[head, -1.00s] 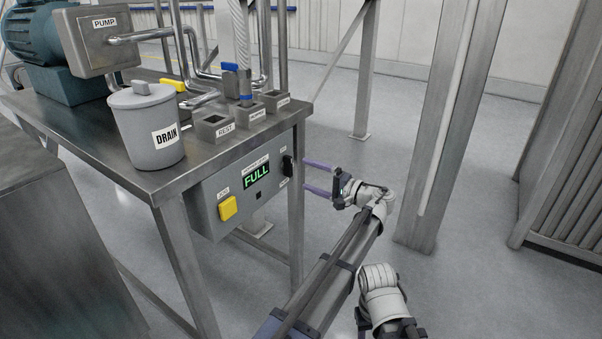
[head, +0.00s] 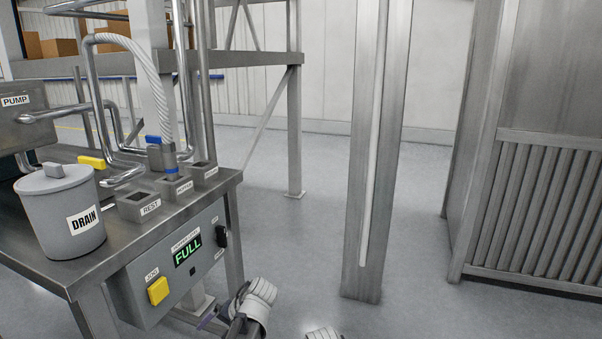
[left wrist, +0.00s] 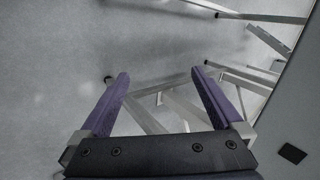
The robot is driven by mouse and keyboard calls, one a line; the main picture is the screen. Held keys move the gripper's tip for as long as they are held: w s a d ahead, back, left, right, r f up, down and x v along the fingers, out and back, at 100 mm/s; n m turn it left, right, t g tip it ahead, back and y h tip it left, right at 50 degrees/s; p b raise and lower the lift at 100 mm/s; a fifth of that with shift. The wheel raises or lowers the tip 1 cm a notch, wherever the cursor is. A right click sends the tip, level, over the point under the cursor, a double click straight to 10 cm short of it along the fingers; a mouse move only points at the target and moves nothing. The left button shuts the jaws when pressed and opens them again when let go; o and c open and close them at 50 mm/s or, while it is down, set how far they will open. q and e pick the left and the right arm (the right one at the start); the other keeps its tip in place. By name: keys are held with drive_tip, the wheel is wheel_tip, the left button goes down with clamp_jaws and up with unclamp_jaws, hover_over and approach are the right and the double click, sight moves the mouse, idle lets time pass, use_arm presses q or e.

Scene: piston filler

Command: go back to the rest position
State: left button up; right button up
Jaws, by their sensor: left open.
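My left gripper (left wrist: 160,76) is open and empty in the left wrist view, its two purple fingers apart above the floor, with metal frame legs beyond them. In the head view only part of it shows low down, with a purple finger (head: 208,319) just below the control box (head: 185,262). Whether it touches the box cannot be told. Another pale part of my arms (head: 325,333) just shows at the bottom edge. My right gripper is not in view.
The steel table (head: 60,277) carries a lidded DRAIN pot (head: 60,225), a REST socket (head: 138,206) and a hose fitting (head: 160,156) standing in the middle socket. The box display reads FULL, beside a yellow button (head: 158,291).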

use_arm(q)
drive_tip(key=s+d+f+n+h, duration=0.1)
drive_tip(key=s+d+f+h, duration=0.15)
drive_tip(key=s, duration=0.35)
drive_tip(key=s+d+f+n+h, duration=0.1)
drive_tip(key=s+d+f+h, duration=0.15)
drive_tip(key=s+h, duration=0.2)
drive_tip(key=s+d+r+m+p, duration=0.1)
drive_tip(key=s+d+r+p, duration=0.1)
drive_tip(key=d+r+p, duration=0.2)
drive_tip(key=s+d+r+m+g+p, duration=0.1)
drive_tip(key=d+r+p, duration=0.3)
drive_tip(key=r+p, duration=0.5)
drive_tip(key=s+d+r+m+p, duration=0.2)
drive_tip(key=s+d+r+p, duration=0.1)
drive_tip(key=r+p, duration=0.4)
drive_tip(key=shift+s+d+r+g+y, duration=0.3)
drive_tip(key=shift+d+g+y, duration=0.1)
drive_tip(key=shift+d, duration=0.1)
